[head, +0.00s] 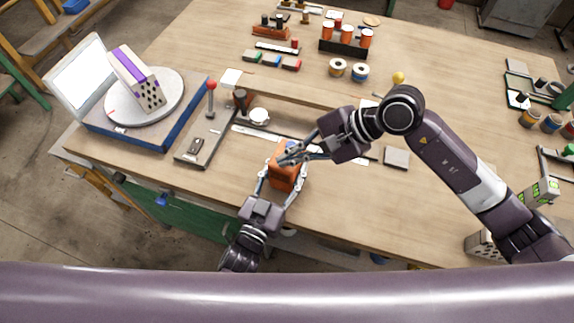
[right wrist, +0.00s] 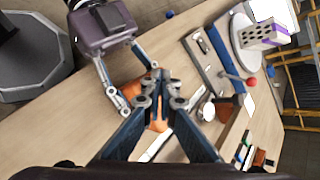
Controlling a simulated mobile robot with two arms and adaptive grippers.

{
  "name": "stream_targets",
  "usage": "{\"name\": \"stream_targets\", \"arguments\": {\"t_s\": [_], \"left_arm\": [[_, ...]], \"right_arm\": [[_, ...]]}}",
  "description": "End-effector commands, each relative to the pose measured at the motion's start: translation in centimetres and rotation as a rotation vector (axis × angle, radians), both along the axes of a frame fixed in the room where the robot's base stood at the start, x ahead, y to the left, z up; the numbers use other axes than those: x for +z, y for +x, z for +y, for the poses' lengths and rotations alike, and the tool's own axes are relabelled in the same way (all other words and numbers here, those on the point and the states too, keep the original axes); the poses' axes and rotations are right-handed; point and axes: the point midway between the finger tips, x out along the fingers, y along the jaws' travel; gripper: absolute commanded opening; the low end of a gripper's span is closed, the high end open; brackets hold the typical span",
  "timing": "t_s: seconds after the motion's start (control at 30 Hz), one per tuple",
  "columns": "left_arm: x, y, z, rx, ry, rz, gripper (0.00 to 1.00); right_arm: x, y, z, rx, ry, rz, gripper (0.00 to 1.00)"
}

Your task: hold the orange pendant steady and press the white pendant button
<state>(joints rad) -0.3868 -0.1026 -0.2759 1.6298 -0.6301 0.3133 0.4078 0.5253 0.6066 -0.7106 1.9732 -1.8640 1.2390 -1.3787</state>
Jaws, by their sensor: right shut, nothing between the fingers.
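The orange pendant (head: 286,178) is a small box near the front edge of the table. My left gripper (head: 282,172) comes from the front edge with a finger on each side of the pendant, closed around it. My right gripper (head: 284,158) is shut and empty, its fingertips over the pendant's upper face; I cannot tell whether they touch it. The white button is hidden behind the right fingers.
A grey plate with a red-knobbed lever (head: 211,86) stands left of the pendant, near a white round cup (head: 259,116). Further left, a perforated brick (head: 137,80) stands on a round white turntable (head: 170,100). Spools (head: 338,68) and racks sit behind. A grey block (head: 397,157) lies right.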

Motion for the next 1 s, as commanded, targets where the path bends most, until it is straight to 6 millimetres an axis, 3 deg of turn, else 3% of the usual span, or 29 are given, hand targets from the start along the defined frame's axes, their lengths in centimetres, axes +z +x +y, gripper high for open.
{"name": "stream_targets", "arguments": {"t_s": [0.2, 0.73, 1.0], "left_arm": [[0.0, 0.0, 0.0, 0.001, -0.001, 0.000, 0.11], [0.0, 0.0, 0.0, 0.001, -0.001, 0.000, 0.11], [0.0, 0.0, 0.0, 0.001, -0.001, 0.000, 0.11]], "right_arm": [[0.4, 0.0, 0.0, 0.001, 0.000, -0.002, 0.00], [5.6, 0.1, 0.0, 0.001, 0.002, -0.005, 0.00], [6.2, 0.0, 0.0, 0.000, 0.003, -0.002, 0.00]]}}
